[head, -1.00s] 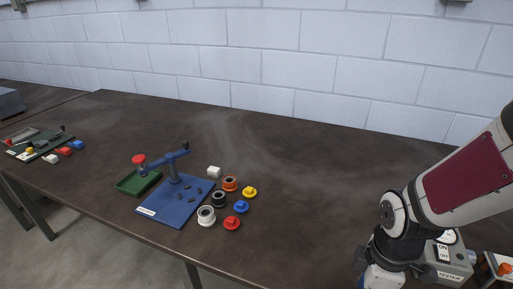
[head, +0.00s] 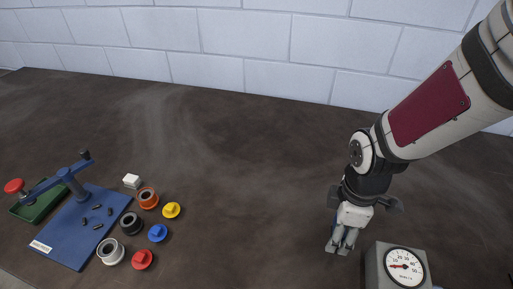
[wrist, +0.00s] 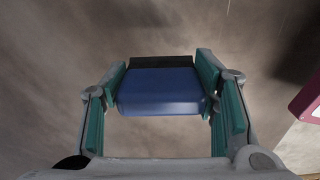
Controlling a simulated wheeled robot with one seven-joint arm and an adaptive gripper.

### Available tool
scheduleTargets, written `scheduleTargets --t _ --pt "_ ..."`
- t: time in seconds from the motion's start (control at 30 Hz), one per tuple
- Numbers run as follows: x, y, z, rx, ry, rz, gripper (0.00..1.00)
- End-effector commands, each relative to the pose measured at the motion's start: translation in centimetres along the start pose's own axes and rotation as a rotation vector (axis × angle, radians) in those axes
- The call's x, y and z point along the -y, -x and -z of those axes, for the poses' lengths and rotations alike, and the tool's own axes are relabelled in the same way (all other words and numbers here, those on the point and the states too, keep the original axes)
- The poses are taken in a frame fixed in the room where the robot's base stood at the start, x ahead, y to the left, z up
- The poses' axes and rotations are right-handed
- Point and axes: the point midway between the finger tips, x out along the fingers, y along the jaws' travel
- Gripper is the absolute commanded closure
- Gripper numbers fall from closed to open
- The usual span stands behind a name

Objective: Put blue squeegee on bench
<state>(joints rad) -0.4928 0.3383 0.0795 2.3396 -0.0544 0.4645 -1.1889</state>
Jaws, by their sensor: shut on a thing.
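The blue squeegee (wrist: 160,92) sits between my gripper's fingers in the wrist view, a blue block with a dark strip along its far edge. My gripper (wrist: 160,95) is shut on it, with a teal pad against each side. In the head view my gripper (head: 341,247) points down over the brown bench (head: 260,170), left of a gauge box. The squeegee is mostly hidden there behind the fingers. I cannot tell whether it touches the bench.
A grey box with a round dial gauge (head: 404,267) stands just right of my gripper. At left are a blue plate (head: 75,235) with a lever tool, a green tray (head: 38,207), and several coloured spools and knobs (head: 157,232). The bench middle is clear.

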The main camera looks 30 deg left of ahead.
Motion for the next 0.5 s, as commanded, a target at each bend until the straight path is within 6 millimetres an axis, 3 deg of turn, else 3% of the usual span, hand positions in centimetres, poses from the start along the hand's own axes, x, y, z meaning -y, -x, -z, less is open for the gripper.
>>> scheduleTargets --t 0.5 --pt "-1.5 -1.1 12.0 0.001 0.007 0.0 0.8"
